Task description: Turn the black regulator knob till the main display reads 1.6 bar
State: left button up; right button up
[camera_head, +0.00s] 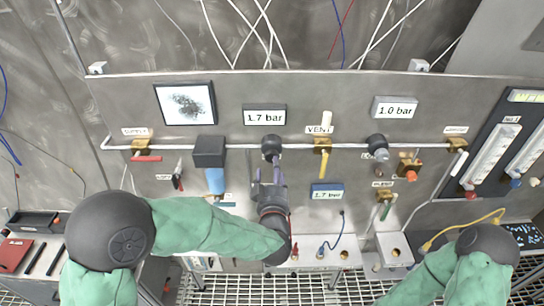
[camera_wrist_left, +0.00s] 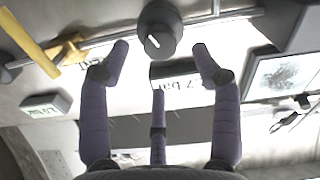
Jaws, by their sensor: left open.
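The black regulator knob (camera_head: 271,146) sits on the pipe in the middle of the panel. It shows larger in the left wrist view (camera_wrist_left: 160,28), with a white mark on its face. A display (camera_head: 265,117) just above the knob reads 1.7 bar; it shows partly hidden in the wrist view (camera_wrist_left: 192,72). My left gripper (camera_head: 268,170) is open just below the knob. In the wrist view its fingers (camera_wrist_left: 159,65) are spread and empty, with the knob beyond the tips and apart from them. My right gripper is not in view; only its arm shows.
A second display (camera_head: 395,108) reads 1.0 bar, and a small blue one (camera_head: 327,194) reads 1.7. The yellow vent lever (camera_head: 323,163) stands close right of the knob. A black-and-blue filter (camera_head: 210,160) stands close left. Another black round part (camera_head: 377,141) is farther right.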

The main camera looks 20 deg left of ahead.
aim_at(272, 159)
pick_arm(q)
jog(key=x, duration=0.6)
jog(key=shift+p, duration=0.4)
jog(key=c, duration=1.1)
